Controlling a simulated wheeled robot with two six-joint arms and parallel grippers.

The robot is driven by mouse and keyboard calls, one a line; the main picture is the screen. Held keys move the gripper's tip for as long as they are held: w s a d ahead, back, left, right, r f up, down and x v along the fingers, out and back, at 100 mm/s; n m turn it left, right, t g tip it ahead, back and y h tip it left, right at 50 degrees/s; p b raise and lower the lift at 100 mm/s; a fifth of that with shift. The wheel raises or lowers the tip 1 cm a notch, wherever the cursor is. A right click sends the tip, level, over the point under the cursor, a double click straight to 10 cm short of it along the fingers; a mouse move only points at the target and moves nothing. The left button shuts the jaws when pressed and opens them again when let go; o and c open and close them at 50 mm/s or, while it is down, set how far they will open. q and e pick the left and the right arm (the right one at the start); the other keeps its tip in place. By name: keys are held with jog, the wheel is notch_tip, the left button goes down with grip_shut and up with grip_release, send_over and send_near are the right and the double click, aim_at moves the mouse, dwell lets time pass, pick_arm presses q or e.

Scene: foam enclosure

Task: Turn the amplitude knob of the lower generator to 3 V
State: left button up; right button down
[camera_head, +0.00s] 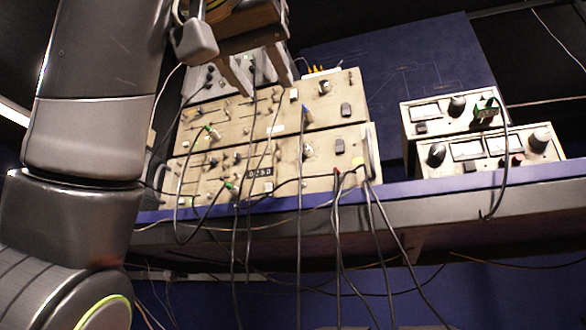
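The lower generator (323,178) is a beige box at the bottom of a stack on the bench, with several knobs, switches and plugged cables on its face. My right gripper is out of view.
Several black cables (299,220) hang from the lower generator over the bench edge (450,187). Two stacked beige meter units (490,147) stand to the right, with a cable (507,150) hanging down. A blue panel (400,60) rises behind. My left arm covers the left side.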

pick_arm(q)
jog(key=p, duration=0.3)
send_near(304, 149)
jog(key=p+x, duration=0.2)
jog(key=x, duration=0.6)
jog(key=shift+r+p, duration=0.1)
jog(key=shift+p, duration=0.3)
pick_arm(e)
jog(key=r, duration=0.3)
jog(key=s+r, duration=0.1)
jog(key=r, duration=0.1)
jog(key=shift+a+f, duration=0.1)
pick_arm(q)
grip_shut()
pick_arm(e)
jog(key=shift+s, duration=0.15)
